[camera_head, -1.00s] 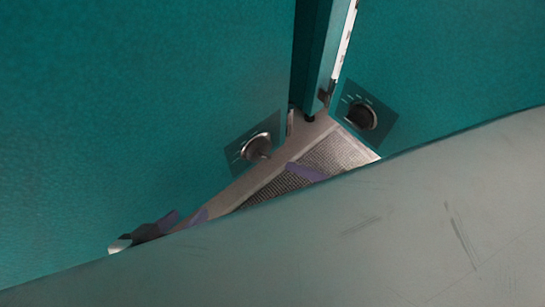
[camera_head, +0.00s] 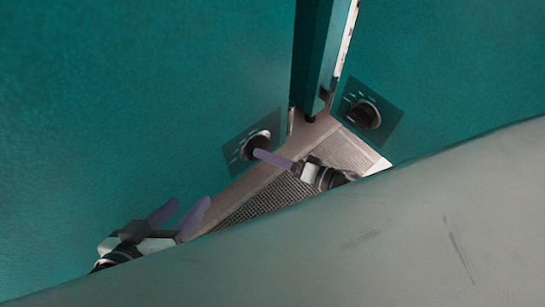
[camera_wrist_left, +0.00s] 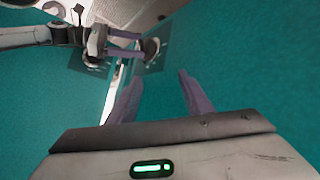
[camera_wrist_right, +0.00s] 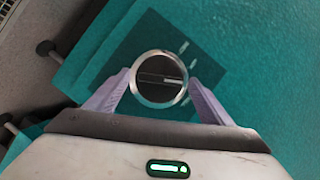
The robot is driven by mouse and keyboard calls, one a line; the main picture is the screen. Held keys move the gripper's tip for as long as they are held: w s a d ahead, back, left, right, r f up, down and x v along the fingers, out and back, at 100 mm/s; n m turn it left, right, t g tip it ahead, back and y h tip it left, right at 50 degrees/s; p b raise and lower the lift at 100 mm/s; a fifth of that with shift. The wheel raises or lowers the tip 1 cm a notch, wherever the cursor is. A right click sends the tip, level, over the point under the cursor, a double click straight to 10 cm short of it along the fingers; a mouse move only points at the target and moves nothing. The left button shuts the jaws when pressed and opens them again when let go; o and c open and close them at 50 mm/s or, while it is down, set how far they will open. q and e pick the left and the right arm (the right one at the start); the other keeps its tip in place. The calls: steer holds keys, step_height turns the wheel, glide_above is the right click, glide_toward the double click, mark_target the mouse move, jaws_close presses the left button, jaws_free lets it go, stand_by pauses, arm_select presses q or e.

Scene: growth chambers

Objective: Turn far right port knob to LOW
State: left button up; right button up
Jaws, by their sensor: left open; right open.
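Two round black knobs with metal rims sit on dark plates on teal panels. In the head view, one knob (camera_head: 250,143) is left of the corner post and one knob (camera_head: 365,115) is right of it. I cannot tell which one the task calls far right. My right gripper (camera_head: 274,159) is at the left knob. In the right wrist view, its open fingers (camera_wrist_right: 158,88) stand on either side of a knob (camera_wrist_right: 159,79) whose pale pointer line points right; contact is unclear. My left gripper (camera_head: 178,217) is open and empty at lower left; its fingers show in the left wrist view (camera_wrist_left: 157,88).
A teal corner post (camera_head: 311,60) stands between the two panels. A perforated metal surface (camera_head: 345,152) lies below the knobs. A large grey surface fills the lower right and hides much of the head view. Pale scale marks (camera_wrist_right: 185,46) beside the knob are unreadable.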

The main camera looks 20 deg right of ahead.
steer(key=c, duration=1)
arm_select(q)
steer(key=shift+r, duration=0.1)
arm_select(e)
steer(key=shift+r, duration=0.1)
steer(key=shift+c, duration=0.2)
arm_select(q)
steer(key=shift+a+p, duration=0.1)
steer(key=shift+p, duration=0.25)
steer(key=shift+g+y, duration=0.6)
steer(key=shift+y, duration=0.3)
steer(key=shift+s+a+f+p, duration=0.35)
steer(key=shift+a+f+p, duration=0.4)
steer(key=shift+p, duration=0.4)
steer(key=shift+s+a+f+p, duration=0.35)
steer(key=shift+a+f+p, duration=0.35)
steer(key=shift+p, duration=0.45)
arm_select(e)
steer(key=shift+a+r+n+h, duration=0.15)
steer(key=shift+n+h, duration=1.15)
steer(key=shift+n, duration=0.9)
arm_select(q)
steer(key=shift+d, duration=0.1)
